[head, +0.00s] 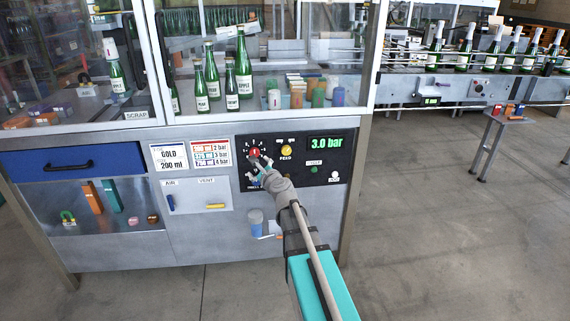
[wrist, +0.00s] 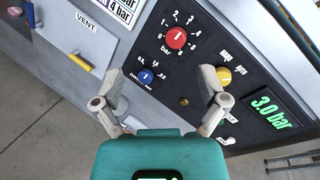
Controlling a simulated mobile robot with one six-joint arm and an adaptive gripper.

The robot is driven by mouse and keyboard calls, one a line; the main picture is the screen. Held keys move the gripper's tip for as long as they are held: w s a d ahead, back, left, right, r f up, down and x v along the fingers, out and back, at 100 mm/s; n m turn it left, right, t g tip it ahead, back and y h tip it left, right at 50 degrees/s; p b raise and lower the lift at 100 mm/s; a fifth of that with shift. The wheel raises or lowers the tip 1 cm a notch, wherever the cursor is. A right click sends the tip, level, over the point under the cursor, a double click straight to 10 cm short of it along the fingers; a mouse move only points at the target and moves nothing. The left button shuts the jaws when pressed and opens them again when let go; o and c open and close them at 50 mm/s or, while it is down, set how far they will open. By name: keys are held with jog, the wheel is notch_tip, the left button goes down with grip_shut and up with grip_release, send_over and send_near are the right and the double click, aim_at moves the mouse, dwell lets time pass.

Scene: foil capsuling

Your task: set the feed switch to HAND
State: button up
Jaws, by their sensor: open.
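The feed switch is a yellow knob (head: 286,150) on the black control panel (head: 318,175), right of a red knob, with two small labels above it. It also shows in the wrist view (wrist: 224,77), right beside my right fingertip; I cannot tell whether they touch. In the wrist view the fingers (wrist: 160,90) straddle the panel area below the red knob.
A red pressure knob (wrist: 176,38) and a blue knob (wrist: 146,77) are close by on the panel. A green display (head: 326,142) reads 3.0 bar. Left are a yellow vent handle (head: 215,206) and a blue drawer (head: 75,162). Bottles stand behind glass above.

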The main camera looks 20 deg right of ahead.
aim_at(286, 151)
jog(key=w+d+f+m+h+b, duration=0.1)
jog(key=d+f+m+h+b, duration=0.3)
jog(key=d+m+h, duration=0.3)
jog(key=d+m+b, duration=0.1)
jog(key=d+m, duration=0.4)
jog(key=m, duration=0.1)
jog(key=shift+f+h, duration=0.3)
jog(key=shift+w, duration=0.1)
jog(key=x, duration=1.3)
jog(key=shift+w, duration=0.35)
jog(key=c, duration=1.1)
jog(key=shift+c, duration=0.2)
